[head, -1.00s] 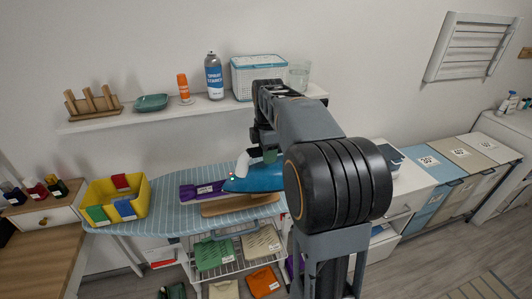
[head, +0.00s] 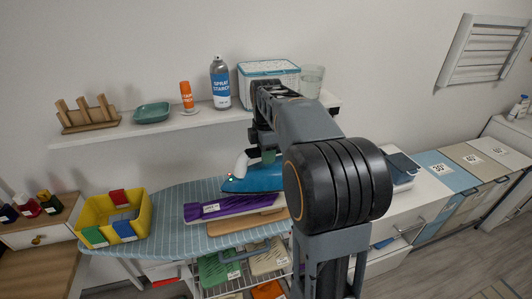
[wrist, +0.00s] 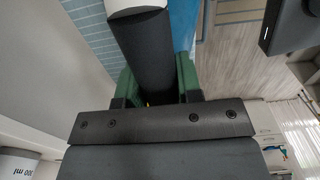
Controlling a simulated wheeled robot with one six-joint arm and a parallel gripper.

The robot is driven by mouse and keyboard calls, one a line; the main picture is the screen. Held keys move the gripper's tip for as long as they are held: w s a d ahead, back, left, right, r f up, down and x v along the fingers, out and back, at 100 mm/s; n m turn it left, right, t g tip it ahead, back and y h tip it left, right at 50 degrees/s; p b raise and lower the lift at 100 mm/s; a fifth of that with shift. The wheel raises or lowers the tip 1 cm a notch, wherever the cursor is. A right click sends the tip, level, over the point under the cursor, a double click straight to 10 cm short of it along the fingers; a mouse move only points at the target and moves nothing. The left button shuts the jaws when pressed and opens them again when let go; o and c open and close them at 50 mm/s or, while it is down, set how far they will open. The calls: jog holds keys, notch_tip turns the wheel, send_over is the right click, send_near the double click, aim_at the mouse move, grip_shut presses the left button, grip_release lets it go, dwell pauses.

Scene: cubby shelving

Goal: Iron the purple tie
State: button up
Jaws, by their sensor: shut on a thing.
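The purple tie (head: 232,206) lies along the striped ironing board (head: 170,215), with a white label near its left end. The blue iron (head: 250,180), with a white front part, shows just above the tie in the head view; its right end is hidden by my arm. I cannot tell whether it is raised or touches the board. My gripper (head: 265,156) is shut on the iron's handle. In the wrist view, the dark handle (wrist: 142,50) passes between the green fingers of my gripper (wrist: 158,82), with a strip of the blue body beyond.
A tan wooden piece (head: 238,225) lies in front of the tie. A yellow bin (head: 82,215) with coloured folded items stands at the board's left end. A wall shelf (head: 190,119) above holds a spray starch can (head: 220,84). A wire rack (head: 228,285) is below.

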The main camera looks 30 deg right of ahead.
aim_at(248, 169)
jog(key=shift+r, duration=0.2)
jog(key=shift+f+b, duration=1.5)
jog(key=shift+f, duration=1)
jog(key=shift+f+b, duration=0.4)
jog(key=shift+f, duration=0.25)
jog(key=shift+w+a+r+p, duration=0.1)
jog(key=shift+w+a+p, duration=0.1)
jog(key=shift+a, duration=0.75)
jog(key=shift+w+a+f+p, duration=0.1)
jog(key=shift+w+a, duration=0.05)
jog(key=shift+a, duration=0.8)
jog(key=shift+w+a+r+p, duration=0.1)
jog(key=shift+w+a, duration=0.1)
jog(key=shift+a, duration=0.85)
jog(key=shift+d, duration=0.2)
jog(key=shift+s+d+p, duration=0.25)
jog(key=shift+d, duration=1.1)
jog(key=shift+s+d+p, duration=0.2)
jog(key=shift+s+d, duration=0.05)
jog(key=shift+d, duration=1.2)
